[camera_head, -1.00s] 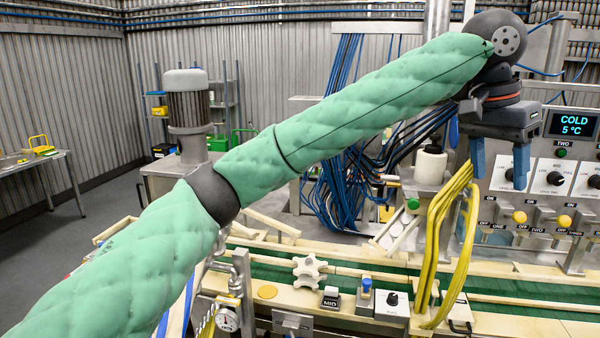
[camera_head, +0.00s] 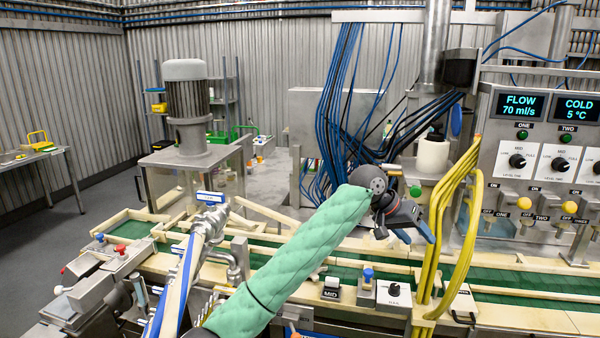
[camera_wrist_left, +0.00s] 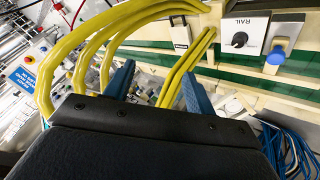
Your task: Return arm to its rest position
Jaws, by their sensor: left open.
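My left arm, in a green padded sleeve, comes up from the bottom of the head view. Its left gripper (camera_head: 418,232) is above the green conveyor, just left of the yellow hoses (camera_head: 440,235). In the left wrist view the two blue fingers (camera_wrist_left: 160,88) stand apart with nothing held between them. The yellow hoses show close beyond the fingers there. I cannot tell whether the gripper touches them. My right gripper is not in view.
The control panel (camera_head: 540,150) with knobs and yellow-tipped levers is at right. Blue cables (camera_head: 335,110) hang behind the gripper. The green conveyor (camera_head: 520,290) has pale rails. A rail knob box (camera_head: 393,294) and a blue-topped button (camera_head: 368,275) stand at its front.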

